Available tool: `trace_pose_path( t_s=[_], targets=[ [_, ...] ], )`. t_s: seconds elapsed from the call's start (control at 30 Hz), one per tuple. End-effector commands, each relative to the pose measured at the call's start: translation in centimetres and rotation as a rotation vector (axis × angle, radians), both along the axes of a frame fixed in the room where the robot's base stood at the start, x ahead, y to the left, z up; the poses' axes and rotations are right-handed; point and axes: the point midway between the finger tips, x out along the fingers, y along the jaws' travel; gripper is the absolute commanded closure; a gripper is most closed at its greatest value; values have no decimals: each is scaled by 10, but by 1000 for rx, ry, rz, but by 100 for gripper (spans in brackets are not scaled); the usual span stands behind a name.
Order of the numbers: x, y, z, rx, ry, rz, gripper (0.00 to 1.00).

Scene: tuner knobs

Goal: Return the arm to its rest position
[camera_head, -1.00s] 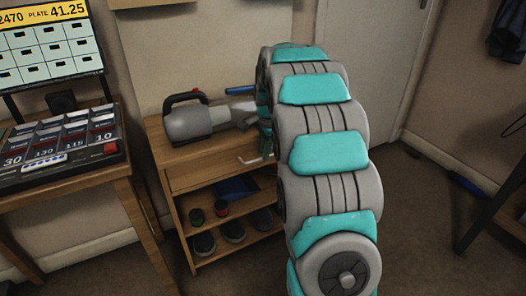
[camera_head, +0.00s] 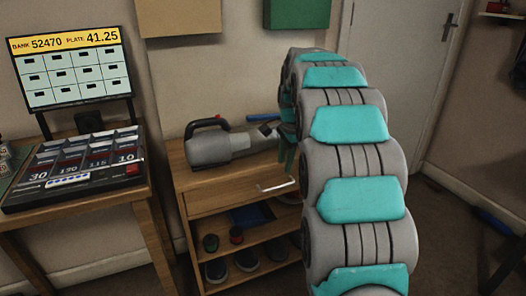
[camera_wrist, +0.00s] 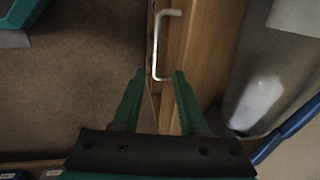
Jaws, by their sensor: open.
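My arm (camera_head: 352,155), grey with teal covers, reaches out over the right side of the wooden cabinet. In the wrist view my gripper (camera_wrist: 159,72) has two green fingers standing apart with nothing held between them. The pale drawer handle (camera_wrist: 156,45) lies just beyond the fingertips, and I cannot tell how far below them it is. In the head view the green fingers (camera_head: 287,152) show partly beside the arm, above the drawer handle (camera_head: 275,187). The drawer looks shut.
A grey handheld vacuum (camera_head: 222,145) lies on the cabinet top (camera_head: 190,178), close to my gripper; shoes sit on the shelves below. A desk at left holds a price tray (camera_head: 80,168) and a screen (camera_head: 70,67). A door (camera_head: 398,70) stands behind my arm.

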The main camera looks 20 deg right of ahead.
Motion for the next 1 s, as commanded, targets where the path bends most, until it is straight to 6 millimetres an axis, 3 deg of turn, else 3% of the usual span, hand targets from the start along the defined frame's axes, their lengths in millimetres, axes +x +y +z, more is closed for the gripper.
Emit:
trace_pose_path(
  t_s=[0.23,0.37,0.7,1.0],
  targets=[
    [-6,6,2,-4,5,28,58],
    [-31,28,5,-15,30,129,58],
    [-154,109,5,-48,125,600,58],
    [-277,158,-16,-53,198,1035,58]
  ],
)
